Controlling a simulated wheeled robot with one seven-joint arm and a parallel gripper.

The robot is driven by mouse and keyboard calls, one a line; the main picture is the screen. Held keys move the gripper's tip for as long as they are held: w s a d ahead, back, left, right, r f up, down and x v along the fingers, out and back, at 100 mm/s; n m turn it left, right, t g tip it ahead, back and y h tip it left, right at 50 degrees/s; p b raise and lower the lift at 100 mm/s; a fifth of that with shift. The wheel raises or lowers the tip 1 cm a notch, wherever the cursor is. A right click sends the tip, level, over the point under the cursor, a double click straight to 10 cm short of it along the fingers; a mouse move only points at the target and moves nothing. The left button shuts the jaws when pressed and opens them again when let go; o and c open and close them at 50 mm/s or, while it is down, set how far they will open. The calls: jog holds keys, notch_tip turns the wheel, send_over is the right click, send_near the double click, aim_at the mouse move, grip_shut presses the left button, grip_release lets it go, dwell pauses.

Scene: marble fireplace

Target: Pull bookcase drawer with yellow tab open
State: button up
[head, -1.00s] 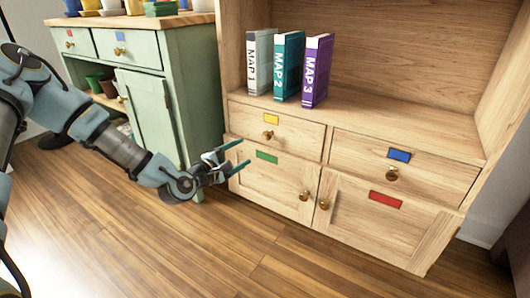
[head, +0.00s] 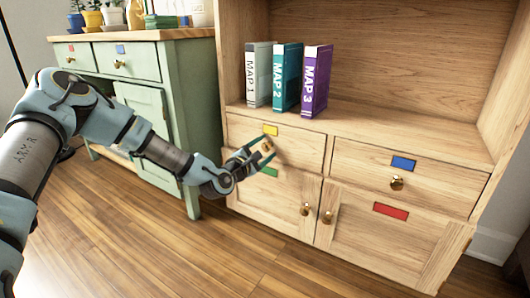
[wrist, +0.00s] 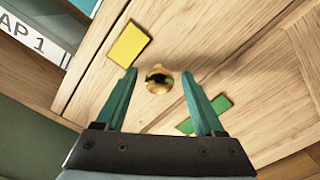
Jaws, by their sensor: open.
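The bookcase drawer with the yellow tab (head: 306,150) is the upper left drawer of the wooden bookcase, and it looks shut. Its yellow tab (head: 270,130) sits above a round brass knob (head: 267,146). My gripper (head: 262,153) is open at the drawer front, with its fingers around the knob's area. In the wrist view the knob (wrist: 159,80) shows between and just beyond the two teal fingertips (wrist: 160,84), apart from both. The yellow tab (wrist: 128,45) is up and left there. I cannot tell how deep the knob lies between the fingers.
A green-tabbed door (head: 262,195) lies below, a blue-tabbed drawer (head: 400,175) and red-tabbed door (head: 380,235) to the right. Map books (head: 287,78) stand on the shelf above. A green cabinet (head: 180,120) stands close at left. The wooden floor (head: 150,245) in front is clear.

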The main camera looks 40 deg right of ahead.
jog(key=shift+d, duration=0.1)
jog(key=shift+c, duration=0.3)
grip_shut()
dwell(1.1)
